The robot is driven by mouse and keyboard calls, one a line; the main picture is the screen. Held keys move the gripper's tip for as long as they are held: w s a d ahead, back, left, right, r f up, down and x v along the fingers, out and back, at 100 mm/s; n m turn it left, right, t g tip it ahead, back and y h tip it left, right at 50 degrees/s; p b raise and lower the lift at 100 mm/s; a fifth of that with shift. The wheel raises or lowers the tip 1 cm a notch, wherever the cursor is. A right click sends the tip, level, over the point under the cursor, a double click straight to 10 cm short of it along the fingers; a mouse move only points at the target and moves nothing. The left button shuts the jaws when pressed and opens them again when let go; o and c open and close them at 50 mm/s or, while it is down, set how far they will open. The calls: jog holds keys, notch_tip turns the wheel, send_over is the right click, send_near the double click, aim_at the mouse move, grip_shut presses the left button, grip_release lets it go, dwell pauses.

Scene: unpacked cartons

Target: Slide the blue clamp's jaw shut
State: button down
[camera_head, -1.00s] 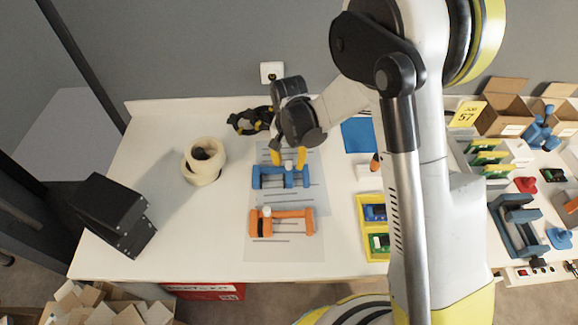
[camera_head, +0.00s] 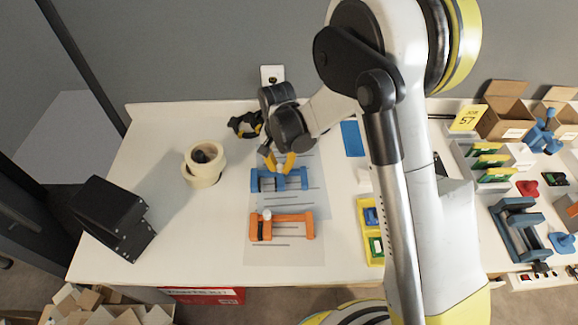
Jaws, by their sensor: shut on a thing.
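The blue clamp (camera_head: 256,181) lies on a pale sheet on the white table, in the middle of the view. It is a long blue frame with an upright at each end. My gripper (camera_head: 279,163) reaches down over it from behind. Its yellow fingertips are shut on the clamp's sliding jaw (camera_head: 280,182), near the middle of the frame. The fingers hide the top of the jaw. The exact gap between the jaw and the left end is too small to tell.
An orange clamp (camera_head: 292,217) lies just in front of the blue one. Tape rolls (camera_head: 203,173) and a black box (camera_head: 108,208) stand to the left. A black-and-yellow clamp (camera_head: 246,124) lies behind. A yellow tray (camera_head: 366,250) is at the right. My arm blocks part of the right side.

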aim_at(267, 173)
jog(key=a, duration=0.4)
jog(key=c, duration=1.3)
grip_release()
notch_tip(267, 173, up, 12)
